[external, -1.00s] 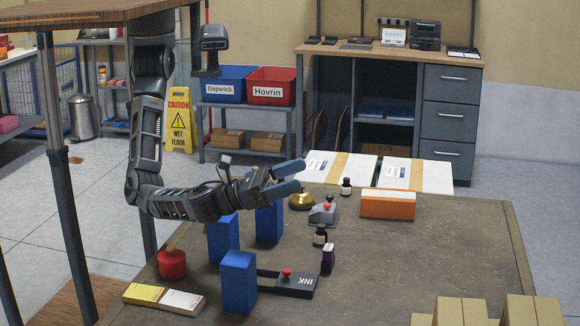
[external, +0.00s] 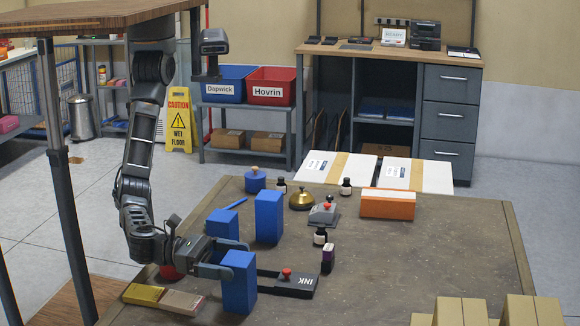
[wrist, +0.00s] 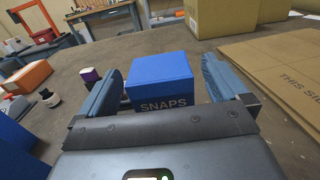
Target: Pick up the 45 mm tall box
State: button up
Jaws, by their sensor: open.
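Three blue boxes of differing heights stand on the table in the external view: a front box (external: 239,285), a tall box (external: 269,218) behind it and a box to the left (external: 222,223). No height is marked that I can read. My gripper (external: 226,268) is low at the front box, coming in from its left. In the wrist view, a blue box marked SNAPS (wrist: 160,78) lies between the two spread fingers, with a gap visible on the left. My gripper is open; contact on the right side is unclear.
A red stamp (external: 170,272) is partly hidden behind my gripper, and a yellow and white block (external: 165,298) lies in front. Small bottles (external: 320,236) stand mid-table.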

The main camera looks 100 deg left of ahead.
jog(key=shift+w, duration=1.1)
jog(key=c, duration=1.6)
jog(key=shift+c, duration=0.4)
jog(key=shift+r, duration=0.15)
